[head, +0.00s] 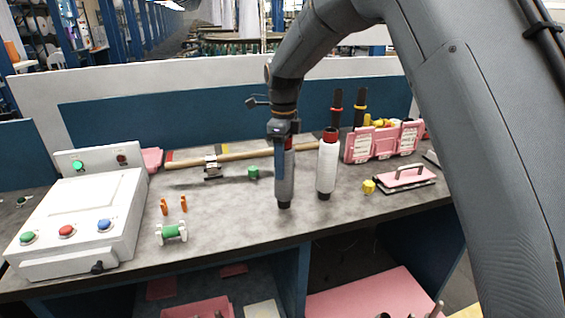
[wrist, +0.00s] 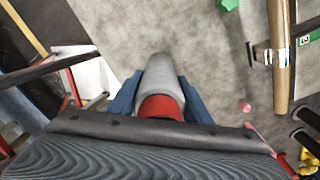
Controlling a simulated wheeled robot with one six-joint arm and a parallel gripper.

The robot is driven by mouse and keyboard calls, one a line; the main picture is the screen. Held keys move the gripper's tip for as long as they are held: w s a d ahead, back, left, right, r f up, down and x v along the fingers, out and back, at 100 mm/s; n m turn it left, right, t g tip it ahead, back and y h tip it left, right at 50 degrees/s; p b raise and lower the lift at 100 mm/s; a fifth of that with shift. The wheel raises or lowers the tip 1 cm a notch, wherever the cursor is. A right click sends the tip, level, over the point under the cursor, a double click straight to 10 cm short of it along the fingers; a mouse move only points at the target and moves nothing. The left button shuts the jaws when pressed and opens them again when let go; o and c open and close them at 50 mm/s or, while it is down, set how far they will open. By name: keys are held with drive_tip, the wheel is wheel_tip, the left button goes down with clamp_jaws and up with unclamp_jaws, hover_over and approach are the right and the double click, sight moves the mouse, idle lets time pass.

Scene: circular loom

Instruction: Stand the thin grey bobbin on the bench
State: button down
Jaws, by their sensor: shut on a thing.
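The thin grey bobbin (head: 285,182) hangs upright below my gripper (head: 284,137), with its dark tip downward over the front middle of the bench (head: 235,220). I cannot tell whether the tip touches the bench. In the wrist view the blue fingers of my gripper (wrist: 155,95) are shut on both sides of the grey bobbin (wrist: 163,72), near its red collar. The far end of the bobbin is foreshortened there.
A thicker white bobbin (head: 327,165) stands close to the right. A wooden rod (head: 240,155), a green piece (head: 253,173) and pink boxes (head: 382,142) lie behind. A white control box (head: 85,215) is at left. A yellow piece (head: 369,186) lies right.

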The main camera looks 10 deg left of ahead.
drive_tip(key=c, duration=0.9)
unclamp_jaws()
drive_tip(key=shift+r+b, duration=1.15)
drive_tip(key=shift+r, duration=2.7)
drive_tip(key=s+d+f+n, duration=0.4)
drive_tip(key=d+n, duration=0.1)
drive_tip(key=d, duration=0.4)
drive_tip(key=s+d+f+n, duration=0.3)
drive_tip(key=s+d+n, duration=0.2)
drive_tip(key=d, duration=0.5)
drive_tip(key=s+d+f+n, duration=0.2)
drive_tip(key=s+d+n, duration=0.1)
drive_tip(key=s, duration=0.2)
drive_tip(key=s+d+f+n+t, duration=0.1)
drive_tip(key=s+d+f+n, duration=0.2)
drive_tip(key=s, duration=0.3)
drive_tip(key=s+d+f+n, duration=0.2)
drive_tip(key=s+d+n, duration=0.1)
drive_tip(key=s+d, duration=0.2)
drive_tip(key=shift+s+d+f+n, duration=0.15)
drive_tip(key=shift+s+f+n, duration=0.15)
drive_tip(key=shift+s, duration=0.2)
